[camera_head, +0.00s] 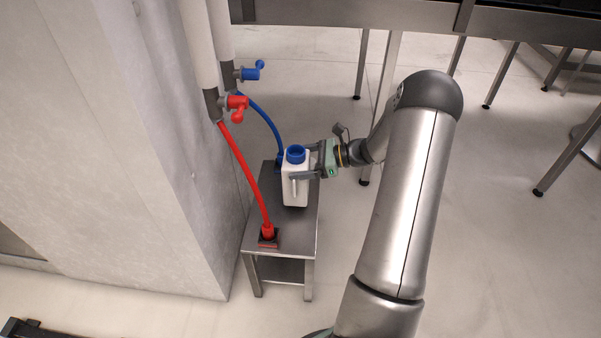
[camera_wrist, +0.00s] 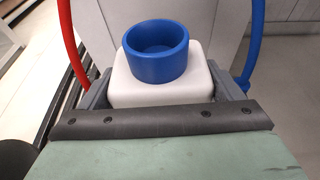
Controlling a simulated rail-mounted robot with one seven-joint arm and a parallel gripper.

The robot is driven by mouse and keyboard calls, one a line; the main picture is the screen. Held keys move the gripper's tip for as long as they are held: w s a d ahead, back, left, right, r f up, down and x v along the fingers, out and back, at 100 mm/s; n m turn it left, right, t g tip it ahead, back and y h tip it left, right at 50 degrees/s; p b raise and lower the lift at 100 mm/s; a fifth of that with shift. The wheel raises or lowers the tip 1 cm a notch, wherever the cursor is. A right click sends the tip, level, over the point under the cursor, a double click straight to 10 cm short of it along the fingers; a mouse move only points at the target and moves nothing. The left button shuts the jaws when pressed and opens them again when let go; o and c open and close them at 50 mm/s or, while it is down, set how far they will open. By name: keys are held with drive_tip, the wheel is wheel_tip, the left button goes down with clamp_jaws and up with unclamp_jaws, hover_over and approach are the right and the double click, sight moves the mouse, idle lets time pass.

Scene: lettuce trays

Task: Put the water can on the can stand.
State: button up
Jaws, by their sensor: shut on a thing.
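The water can (camera_head: 295,185) is white with an open blue collar on top. It is upright over the small metal can stand (camera_head: 285,233) beside the wall. I cannot tell whether its base touches the stand's top. My gripper (camera_head: 300,174) reaches in from the right and is shut on the can's upper body. In the wrist view, the can (camera_wrist: 160,92) fills the space between the fingers of my gripper (camera_wrist: 168,92), and its blue collar faces the camera.
A red hose (camera_head: 246,175) runs down to a fitting on the stand's front end. A blue hose (camera_head: 265,115) drops behind the can. Red (camera_head: 237,104) and blue (camera_head: 251,71) valves sit on pipes beside the wall (camera_head: 150,150). A metal table (camera_head: 380,14) stands behind. Floor at right is mostly clear.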

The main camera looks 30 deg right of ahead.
drive_tip(key=shift+w+f+b, duration=0.15)
drive_tip(key=shift+f+b, duration=0.1)
drive_tip(key=shift+f, duration=0.65)
drive_tip(key=shift+w+f+b, duration=0.1)
drive_tip(key=shift+f+b, duration=0.15)
drive_tip(key=shift+f, duration=0.8)
